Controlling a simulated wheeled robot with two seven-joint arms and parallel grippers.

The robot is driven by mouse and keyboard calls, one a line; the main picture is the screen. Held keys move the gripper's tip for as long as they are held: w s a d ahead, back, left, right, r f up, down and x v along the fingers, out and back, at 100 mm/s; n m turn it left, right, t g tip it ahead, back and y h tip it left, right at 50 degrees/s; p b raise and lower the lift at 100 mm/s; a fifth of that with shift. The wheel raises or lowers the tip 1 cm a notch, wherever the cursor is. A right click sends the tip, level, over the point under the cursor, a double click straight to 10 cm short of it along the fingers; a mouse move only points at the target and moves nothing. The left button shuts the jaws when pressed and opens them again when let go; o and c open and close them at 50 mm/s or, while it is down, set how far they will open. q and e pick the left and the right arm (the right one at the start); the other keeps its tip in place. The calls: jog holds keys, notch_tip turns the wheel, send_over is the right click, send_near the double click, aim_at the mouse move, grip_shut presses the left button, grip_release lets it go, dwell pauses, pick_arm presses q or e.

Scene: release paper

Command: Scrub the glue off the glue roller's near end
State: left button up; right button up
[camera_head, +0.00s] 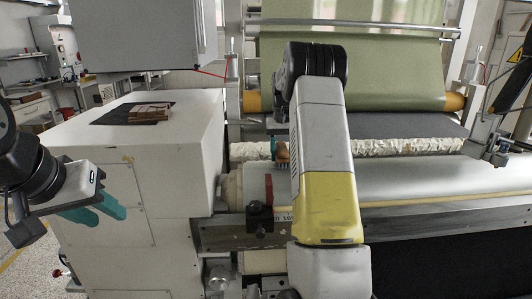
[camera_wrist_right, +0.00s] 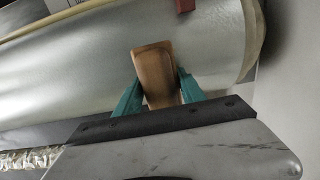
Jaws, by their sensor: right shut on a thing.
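The glue roller (camera_head: 418,147) is a long roller crusted with whitish, rough glue, lying across the machine. Its left stretch (camera_head: 249,151) shows beside the machine's white housing; my right arm hides its middle. My right gripper (camera_head: 280,152) is at this left stretch, shut on a brown wooden-handled brush (camera_wrist_right: 156,70). The brush's bristles are not clear, and I cannot tell whether they touch the glue. In the right wrist view, a crusted piece of roller (camera_wrist_right: 28,159) shows at the lower left. My left gripper (camera_head: 104,210) hangs empty at the left, its teal fingers apart.
A white housing (camera_head: 145,160) stands at the left with a dark sheet and brown blocks (camera_head: 150,112) on top. A smooth silver roller (camera_wrist_right: 75,72) lies close to the right gripper. Green sheet material (camera_head: 390,60) hangs behind. A black bracket (camera_head: 259,217) stands in front.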

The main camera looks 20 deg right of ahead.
aim_at(284, 152)
jog(key=shift+f, duration=0.3)
jog(key=shift+s+a+r, duration=0.1)
jog(key=shift+s+a, duration=0.15)
jog(key=shift+s, duration=0.6)
jog(key=shift+s+a+r, duration=0.1)
jog(key=shift+s+a, duration=0.1)
jog(key=shift+s, duration=0.6)
jog(key=shift+s+f, duration=0.15)
jog(key=shift+s, duration=0.15)
